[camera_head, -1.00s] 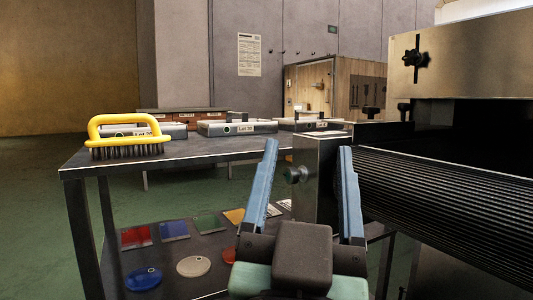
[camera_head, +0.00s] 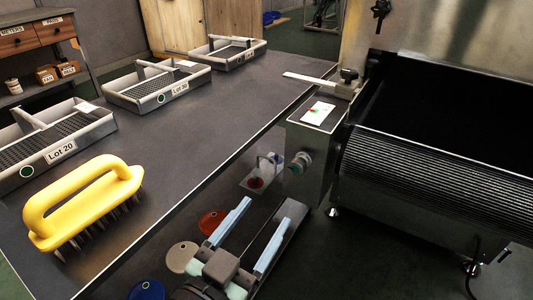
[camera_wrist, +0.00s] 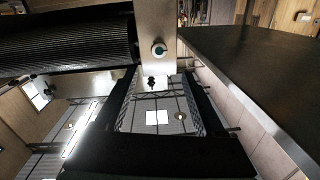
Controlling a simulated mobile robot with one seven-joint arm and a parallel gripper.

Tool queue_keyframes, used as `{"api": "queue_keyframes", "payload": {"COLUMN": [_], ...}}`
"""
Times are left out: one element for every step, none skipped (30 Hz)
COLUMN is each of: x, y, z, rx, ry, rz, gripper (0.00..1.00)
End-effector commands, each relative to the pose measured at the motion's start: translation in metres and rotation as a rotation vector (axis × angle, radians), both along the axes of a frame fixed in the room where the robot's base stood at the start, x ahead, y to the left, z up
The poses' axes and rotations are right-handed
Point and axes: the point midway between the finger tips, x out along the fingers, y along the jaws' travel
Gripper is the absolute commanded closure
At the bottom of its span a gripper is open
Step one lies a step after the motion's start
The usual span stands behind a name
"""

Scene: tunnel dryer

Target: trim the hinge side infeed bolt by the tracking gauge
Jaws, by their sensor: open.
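A round knob or bolt head (camera_head: 300,162) with a greenish ring sticks out of the side of a metal box (camera_head: 318,150) beside the dryer's ribbed infeed belt (camera_head: 425,178). The knob also shows in the wrist view (camera_wrist: 159,48). A small plate with red and green marks (camera_head: 319,112), possibly the tracking gauge, lies on top of the box; its reading is too small to tell. My gripper (camera_head: 267,211) has two blue fingers spread apart with nothing between them. It is below and in front of the knob, not touching it.
A flat bar (camera_head: 310,80) and a black clamp knob (camera_head: 349,75) sit behind the box. Coloured discs lie below the table.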

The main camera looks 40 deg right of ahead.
Motion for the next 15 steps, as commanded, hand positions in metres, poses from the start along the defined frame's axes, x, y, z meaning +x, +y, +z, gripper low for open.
{"api": "queue_keyframes", "payload": {"x": [0.002,0.004,0.006,0.008,0.011,0.015,0.018,0.02,0.024,0.027,0.03,0.033,0.037,0.039,0.042], "y": [-0.005,-0.009,-0.014,-0.02,-0.025,-0.032,-0.038,-0.044,-0.052,-0.058,-0.063,-0.071,-0.076,-0.081,-0.087], "z": [-0.001,-0.002,-0.002,-0.002,-0.002,-0.002,-0.002,-0.002,-0.002,-0.002,-0.002,-0.002,-0.002,-0.002,-0.002], "rx": [-0.001,-0.002,0.0,-0.001,-0.001,-0.002,-0.001,-0.002,-0.001,-0.003,-0.001,-0.002,-0.002,-0.002,-0.002], "ry": [-0.001,-0.002,-0.002,-0.003,-0.004,-0.003,-0.003,-0.004,-0.004,-0.002,-0.004,-0.004,-0.003,-0.002,-0.003], "rz": [-0.003,-0.003,-0.003,-0.005,-0.004,-0.005,-0.004,-0.004,-0.004,-0.004,-0.002,-0.004,-0.001,-0.002,-0.002], "gripper": [0.29,0.29,0.29,0.29,0.29,0.29,0.29,0.29,0.29,0.29,0.29,0.29,0.29,0.29,0.29]}}
